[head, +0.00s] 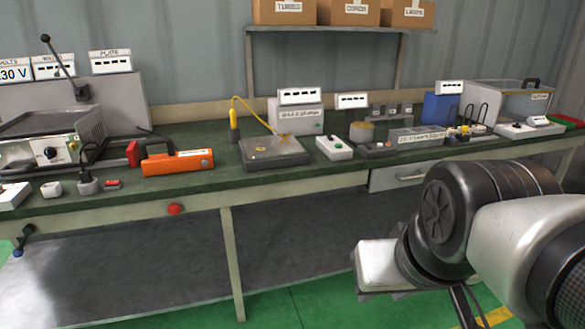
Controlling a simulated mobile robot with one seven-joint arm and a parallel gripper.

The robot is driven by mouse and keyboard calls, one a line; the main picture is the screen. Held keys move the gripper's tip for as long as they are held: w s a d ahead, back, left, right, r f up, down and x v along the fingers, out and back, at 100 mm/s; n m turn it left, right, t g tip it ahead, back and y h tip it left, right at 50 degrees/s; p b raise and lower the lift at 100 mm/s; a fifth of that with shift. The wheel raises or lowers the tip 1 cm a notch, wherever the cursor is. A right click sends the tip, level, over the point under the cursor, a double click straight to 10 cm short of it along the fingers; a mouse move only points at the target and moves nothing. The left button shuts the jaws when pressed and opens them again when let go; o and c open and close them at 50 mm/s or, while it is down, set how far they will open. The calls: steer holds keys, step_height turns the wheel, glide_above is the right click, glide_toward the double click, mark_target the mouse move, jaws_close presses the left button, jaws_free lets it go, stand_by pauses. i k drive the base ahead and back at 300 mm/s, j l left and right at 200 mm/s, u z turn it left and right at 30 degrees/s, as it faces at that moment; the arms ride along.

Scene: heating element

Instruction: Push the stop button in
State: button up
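A round red button (174,208), which looks like the stop button, sits on the front edge of the workbench (330,185), left of the middle of the head view. It faces outward and nothing covers it. My arm comes in from the right, and a pale block at its end (380,268) hangs in front of the bench, well to the right of the button and lower in the picture. My gripper's fingers cannot be made out, so I cannot tell whether they are open or shut. Nothing of mine touches the button.
An orange tool (178,162) and a grey plate device (273,151) stand on the bench above the button. A bench leg (232,263) stands right of the button. The space directly before the button looks clear.

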mark_target(173, 210)
steer(key=i+j, duration=0.8)
